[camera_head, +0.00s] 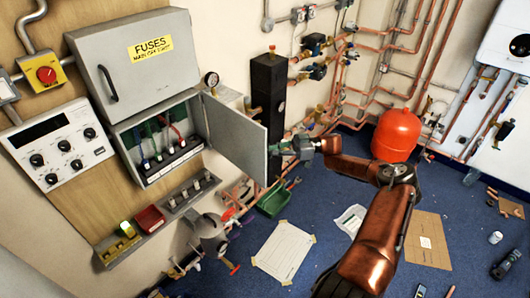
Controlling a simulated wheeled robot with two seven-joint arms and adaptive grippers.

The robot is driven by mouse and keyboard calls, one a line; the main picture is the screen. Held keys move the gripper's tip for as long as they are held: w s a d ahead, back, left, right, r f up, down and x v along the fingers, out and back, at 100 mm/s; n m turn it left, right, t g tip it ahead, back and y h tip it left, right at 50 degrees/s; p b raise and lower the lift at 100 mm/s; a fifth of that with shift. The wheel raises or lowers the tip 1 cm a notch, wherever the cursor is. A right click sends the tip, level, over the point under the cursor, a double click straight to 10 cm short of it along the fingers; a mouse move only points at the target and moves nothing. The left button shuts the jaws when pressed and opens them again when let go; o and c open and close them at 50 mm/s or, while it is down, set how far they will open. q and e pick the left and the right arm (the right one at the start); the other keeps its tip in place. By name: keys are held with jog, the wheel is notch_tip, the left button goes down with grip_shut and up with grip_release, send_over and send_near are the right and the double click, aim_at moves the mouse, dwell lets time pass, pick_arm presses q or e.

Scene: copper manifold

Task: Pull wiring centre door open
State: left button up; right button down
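The wiring centre (155,184) is a grey box on the wall at the left, below the FUSES cabinet. Its door (238,138) is swung out to the right and stands well open, showing coloured wires and a dark terminal row inside. My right arm comes in from the bottom right. Its gripper (284,149) is at the door's outer free edge, pointing left. The fingertips are small and dark against the background, so I cannot tell whether they touch or grip the door. My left gripper is not in view.
The closed FUSES cabinet (138,62) is above the wiring centre. A black column (268,98) and copper pipes stand behind the door. A red vessel (398,134) is at the right. Paper (284,253), a green tray (273,199) and cardboard (428,240) lie on the blue floor.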

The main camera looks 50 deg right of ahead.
jog(key=shift+s+f, duration=0.1)
jog(key=shift+f, duration=0.1)
jog(key=c, duration=2.3)
grip_release()
jog(key=shift+s, duration=0.15)
jog(key=shift+c, duration=0.2)
jog(key=shift+r, duration=0.1)
jog(key=v, duration=1.2)
